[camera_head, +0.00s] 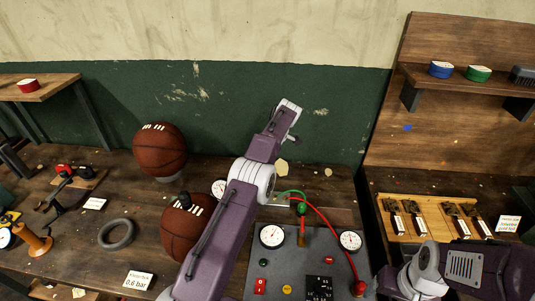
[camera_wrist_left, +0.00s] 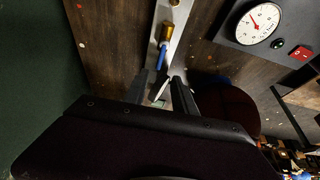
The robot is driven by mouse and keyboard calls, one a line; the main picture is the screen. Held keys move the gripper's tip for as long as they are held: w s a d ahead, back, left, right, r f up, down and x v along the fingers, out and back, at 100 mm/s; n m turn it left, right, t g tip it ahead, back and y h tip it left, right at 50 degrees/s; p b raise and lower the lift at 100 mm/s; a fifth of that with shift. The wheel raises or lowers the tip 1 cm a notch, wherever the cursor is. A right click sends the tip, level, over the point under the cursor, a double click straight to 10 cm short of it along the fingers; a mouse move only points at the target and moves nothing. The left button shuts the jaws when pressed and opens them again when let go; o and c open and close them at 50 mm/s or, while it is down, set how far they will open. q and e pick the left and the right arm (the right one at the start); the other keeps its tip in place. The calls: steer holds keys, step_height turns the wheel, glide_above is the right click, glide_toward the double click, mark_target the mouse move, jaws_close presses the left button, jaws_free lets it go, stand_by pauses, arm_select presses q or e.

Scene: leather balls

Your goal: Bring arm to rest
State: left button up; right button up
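My left arm (camera_head: 218,235) reaches up from the bottom middle in the head view, past the gauge panel towards the green back wall. Its wrist end (camera_head: 288,112) is raised above the back of the bench, and the fingers are hard to make out there. In the left wrist view my left gripper (camera_wrist_left: 160,84) shows two dark fingers apart, with nothing held between them. My right arm (camera_head: 425,272) shows folded at the bottom right corner of the head view; its gripper is not visible.
An upper leather ball (camera_head: 160,148) and a lower one (camera_head: 180,236), partly hidden by my arm, stand left of it. The gauge panel (camera_head: 335,266) has red and green hoses. A black ring (camera_head: 117,234) lies on the bench. A wooden tray (camera_head: 400,233) is at right.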

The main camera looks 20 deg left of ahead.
arm_select(q)
step_height(320, 180, up, 7)
steer(key=t, duration=0.1)
steer(key=s+d+r+m+h, duration=0.1)
steer(key=s+d+r+m, duration=0.2)
steer(key=s+r, duration=0.35)
steer(key=s+d+f+m+h, duration=0.1)
steer(key=s+d+f+m, duration=0.2)
steer(key=s+f+m, duration=0.5)
steer(key=s+d+f+m+t+h, duration=0.1)
steer(key=s+d+f+m+h, duration=0.1)
steer(key=s+f+m, duration=0.6)
steer(key=s+d+m, duration=0.1)
steer(key=s, duration=0.4)
steer(key=shift+s+d+f+m, duration=0.2)
steer(key=shift+d+m, duration=0.1)
steer(key=shift+m, duration=0.1)
